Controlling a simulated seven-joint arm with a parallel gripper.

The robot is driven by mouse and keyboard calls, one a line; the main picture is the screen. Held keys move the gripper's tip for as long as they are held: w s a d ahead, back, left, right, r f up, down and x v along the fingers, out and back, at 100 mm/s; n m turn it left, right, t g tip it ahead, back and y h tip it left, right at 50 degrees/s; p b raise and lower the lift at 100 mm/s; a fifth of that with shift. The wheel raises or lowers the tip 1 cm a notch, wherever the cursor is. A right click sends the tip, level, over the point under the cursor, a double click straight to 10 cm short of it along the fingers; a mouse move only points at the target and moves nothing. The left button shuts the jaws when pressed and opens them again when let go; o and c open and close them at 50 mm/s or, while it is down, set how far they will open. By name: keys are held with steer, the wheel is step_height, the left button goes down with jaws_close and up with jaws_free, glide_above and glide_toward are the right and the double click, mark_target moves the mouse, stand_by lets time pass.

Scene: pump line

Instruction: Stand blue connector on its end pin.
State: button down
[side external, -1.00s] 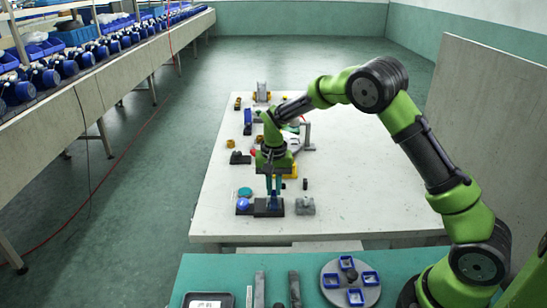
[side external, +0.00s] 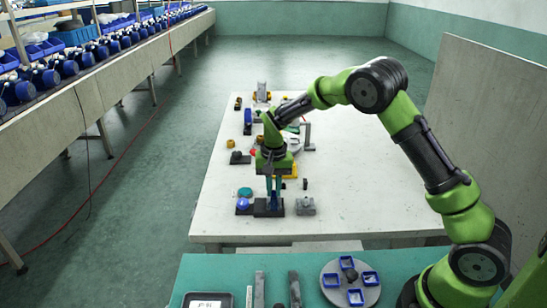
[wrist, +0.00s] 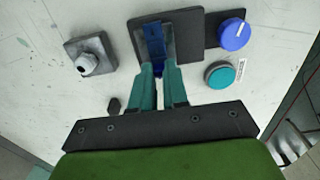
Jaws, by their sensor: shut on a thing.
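The blue connector (wrist: 154,42) is a dark blue elongated piece between the fingers of my gripper (wrist: 155,60) in the wrist view. My gripper is shut on it, and the fingers cover its sides. In the side external view my gripper (side external: 273,200) points straight down over a dark flat plate (side external: 260,209), with the connector mostly hidden between the fingertips. The same plate (wrist: 190,35) lies behind the connector in the wrist view. I cannot tell whether the connector touches the plate, and its end pin is not clearly visible.
A blue knob (wrist: 233,34) on a dark base and a teal round button (wrist: 220,74) are right of the plate in the wrist view. A grey block with a metal fitting (wrist: 90,55) is left. A small dark piece (wrist: 114,105) lies nearby. More fixtures stand farther along the table.

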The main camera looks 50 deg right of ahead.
stand_by(0.3)
steer(key=c, duration=1.1)
jaws_free()
steer(key=shift+o, duration=0.2)
steer(key=shift+r, duration=0.1)
steer(key=shift+r, duration=2.85)
